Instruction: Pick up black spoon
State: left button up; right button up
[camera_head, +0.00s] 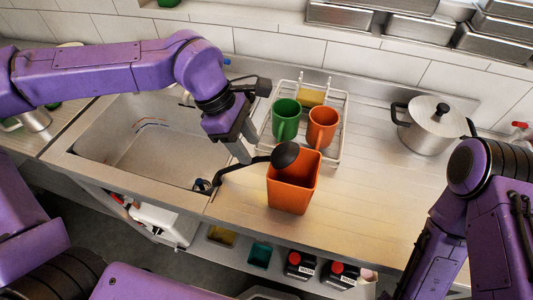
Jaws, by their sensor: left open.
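The black spoon (286,154) has a round dark head over the rim of a tall orange container (292,190). Its thin black handle runs left from the head and bends down at its end, near the sink edge. My left gripper (244,154) points down just above the handle, left of the orange container. It is open. Whether its fingers straddle the handle or touch it, I cannot tell. My right arm shows at the right edge, but its fingers are not in view.
A wire rack (344,135) behind holds a green mug (286,118), an orange mug (322,127) and a yellow sponge (311,97). A sink (140,160) lies left. A lidded steel pot (430,128) stands right. The counter between container and pot is clear.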

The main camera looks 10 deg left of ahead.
aim_at(257, 157)
pick_arm(q)
jog(key=p+x, duration=0.1)
jog(key=x, duration=0.4)
jog(key=shift+w+d+f, duration=0.15)
jog(key=shift+d+f, duration=0.1)
jog(key=shift+f, duration=0.25)
grip_shut()
notch_tip(257, 157, up, 10)
jog(key=shift+r+b, duration=0.1)
jog(key=shift+b, duration=0.45)
